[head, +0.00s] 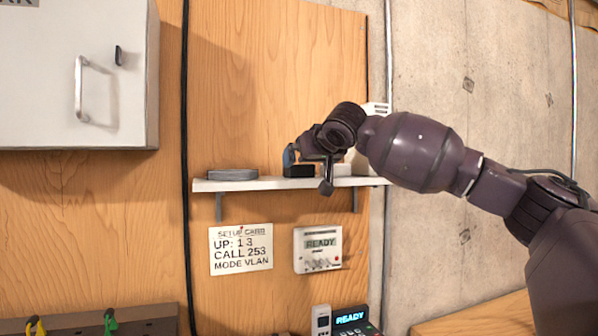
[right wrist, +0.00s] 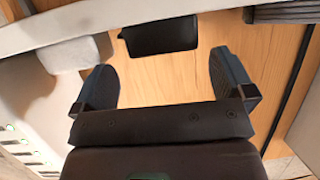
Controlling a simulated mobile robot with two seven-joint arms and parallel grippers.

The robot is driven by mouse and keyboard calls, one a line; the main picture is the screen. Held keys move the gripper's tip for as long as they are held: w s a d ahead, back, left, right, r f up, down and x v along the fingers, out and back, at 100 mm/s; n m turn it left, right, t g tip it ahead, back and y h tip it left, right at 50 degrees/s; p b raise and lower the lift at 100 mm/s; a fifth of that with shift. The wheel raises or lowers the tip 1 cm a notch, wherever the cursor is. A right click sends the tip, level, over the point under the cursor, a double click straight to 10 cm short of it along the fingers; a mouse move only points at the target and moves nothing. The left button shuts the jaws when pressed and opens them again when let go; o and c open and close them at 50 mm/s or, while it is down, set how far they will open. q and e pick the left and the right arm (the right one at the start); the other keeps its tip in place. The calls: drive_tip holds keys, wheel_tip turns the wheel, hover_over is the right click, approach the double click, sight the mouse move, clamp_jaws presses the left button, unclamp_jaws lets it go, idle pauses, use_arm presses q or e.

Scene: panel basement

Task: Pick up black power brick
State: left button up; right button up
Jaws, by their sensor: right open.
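My left gripper is not in view.
A setup card (head: 241,249) and a READY device (head: 318,249) are below the shelf. A white cabinet (head: 75,75) hangs at upper left.

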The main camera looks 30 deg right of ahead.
drive_tip(key=x, duration=0.4)
drive_tip(key=shift+w+a+r+p, duration=0.15)
drive_tip(key=shift+w+a+p, duration=0.05)
drive_tip(key=shift+p, duration=0.2)
drive_tip(key=shift+w+d+f, duration=0.15)
drive_tip(key=shift+w+f, duration=0.05)
drive_tip(key=shift+w, duration=0.2)
drive_tip(key=c, duration=1)
drive_tip(key=shift+o, duration=0.2)
